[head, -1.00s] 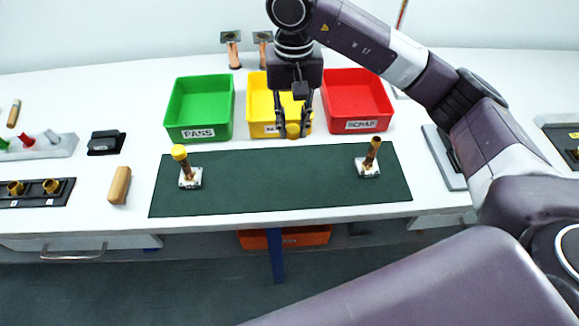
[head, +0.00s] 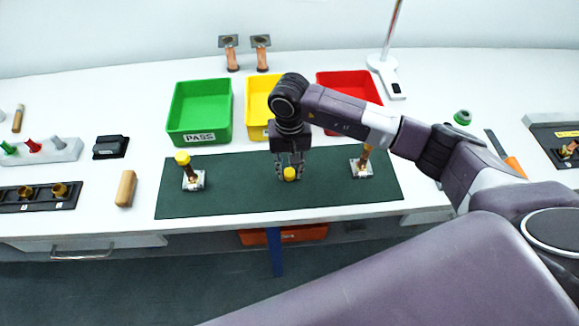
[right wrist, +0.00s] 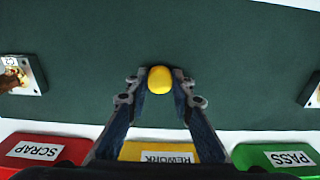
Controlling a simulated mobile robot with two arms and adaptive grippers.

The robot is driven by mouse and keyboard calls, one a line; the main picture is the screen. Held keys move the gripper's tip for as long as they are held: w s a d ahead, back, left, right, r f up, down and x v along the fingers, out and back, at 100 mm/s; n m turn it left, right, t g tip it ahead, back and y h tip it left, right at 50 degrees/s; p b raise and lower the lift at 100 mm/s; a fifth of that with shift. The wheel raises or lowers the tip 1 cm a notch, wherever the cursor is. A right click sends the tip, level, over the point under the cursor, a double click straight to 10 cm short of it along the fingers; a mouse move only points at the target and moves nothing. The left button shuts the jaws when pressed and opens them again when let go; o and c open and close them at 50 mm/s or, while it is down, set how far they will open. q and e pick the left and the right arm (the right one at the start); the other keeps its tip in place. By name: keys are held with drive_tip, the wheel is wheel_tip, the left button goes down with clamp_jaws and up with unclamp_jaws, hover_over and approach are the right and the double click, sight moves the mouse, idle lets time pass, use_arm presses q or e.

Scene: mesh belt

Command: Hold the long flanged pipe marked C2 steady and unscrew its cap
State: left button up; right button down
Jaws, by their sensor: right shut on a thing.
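My right gripper (head: 289,170) is shut on a yellow cap (head: 289,174) over the middle of the green mat (head: 240,190). The cap also shows between the fingertips in the right wrist view (right wrist: 159,80). Whether it touches the mat, I cannot tell. A flanged pipe (head: 364,160) without a visible yellow cap stands at the mat's right; it shows at the left edge of the right wrist view (right wrist: 14,76). Another flanged pipe (head: 191,172) with a yellow cap (head: 182,158) stands at the mat's left. My left gripper is out of view.
Green PASS (head: 200,138), yellow REWORK (head: 252,133) and red SCRAP (right wrist: 38,150) bins stand behind the mat. Two copper flanged parts (head: 261,52) stand farther back. A wooden block (head: 126,188) and a black rack (head: 40,195) lie to the left.

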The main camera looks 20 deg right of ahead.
sight(289, 172)
drive_tip(key=shift+f, duration=0.15)
drive_tip(key=c, duration=1.7)
unclamp_jaws()
drive_tip(key=shift+r, duration=0.25)
drive_tip(key=shift+w+r, duration=0.1)
drive_tip(key=shift+r, duration=0.15)
wheel_tip(289, 172, up, 11)
drive_tip(key=b, duration=0.3)
drive_tip(key=shift+r+b, duration=0.2)
drive_tip(key=shift+b, duration=0.1)
